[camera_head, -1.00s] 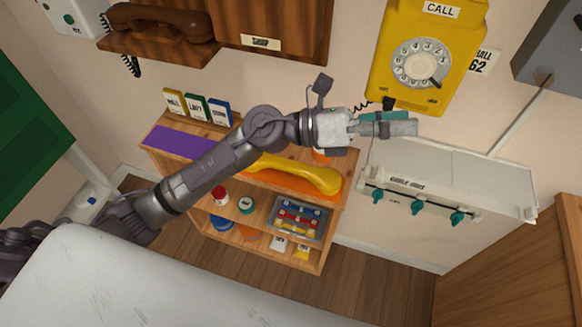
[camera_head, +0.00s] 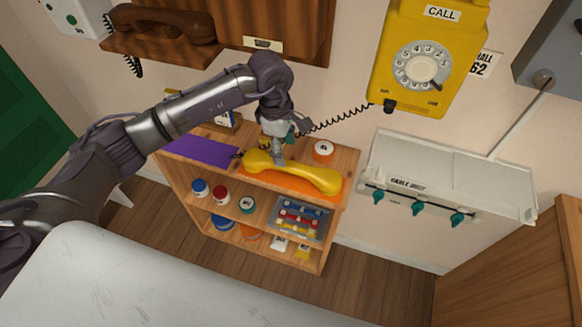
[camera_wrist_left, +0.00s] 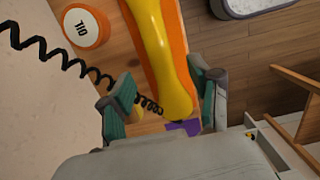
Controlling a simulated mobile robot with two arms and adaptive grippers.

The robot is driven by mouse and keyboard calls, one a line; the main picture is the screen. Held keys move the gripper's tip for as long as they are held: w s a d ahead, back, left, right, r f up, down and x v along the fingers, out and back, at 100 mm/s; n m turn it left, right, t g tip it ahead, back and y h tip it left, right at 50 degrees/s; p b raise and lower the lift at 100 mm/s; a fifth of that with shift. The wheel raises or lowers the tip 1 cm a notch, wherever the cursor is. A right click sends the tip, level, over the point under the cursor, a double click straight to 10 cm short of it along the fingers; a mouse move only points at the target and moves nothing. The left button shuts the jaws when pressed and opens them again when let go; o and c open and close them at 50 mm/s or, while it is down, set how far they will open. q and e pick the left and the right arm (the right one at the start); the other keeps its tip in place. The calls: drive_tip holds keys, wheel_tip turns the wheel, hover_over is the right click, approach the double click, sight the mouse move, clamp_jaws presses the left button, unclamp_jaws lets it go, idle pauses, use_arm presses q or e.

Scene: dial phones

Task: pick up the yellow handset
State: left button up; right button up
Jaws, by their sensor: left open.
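The yellow handset (camera_head: 305,175) lies on the orange mat on top of the wooden shelf. A black coiled cord (camera_head: 340,120) runs from it to the yellow dial phone (camera_head: 421,60) on the wall. My left gripper (camera_head: 277,155) is just above the handset's left end, pointing down. In the left wrist view the handset (camera_wrist_left: 163,55) passes between the two teal-padded fingers of the open gripper (camera_wrist_left: 165,108), with a gap visible on the cord side. Whether the fingers touch it is unclear. My right gripper is out of view.
A round orange tin (camera_head: 322,151) stands behind the handset, and it also shows in the left wrist view (camera_wrist_left: 82,27). A purple mat (camera_head: 200,149) lies to the left on the shelf top. A white box with teal knobs (camera_head: 445,175) is to the right.

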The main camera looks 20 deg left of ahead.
sight(291, 164)
use_arm(q)
drive_tip(key=f, duration=0.2)
drive_tip(key=d+f+p, duration=0.1)
drive_tip(key=f, duration=0.4)
drive_tip(key=shift+d+f, duration=0.1)
drive_tip(key=shift+d, duration=0.25)
drive_tip(key=shift+c, duration=0.3)
clamp_jaws()
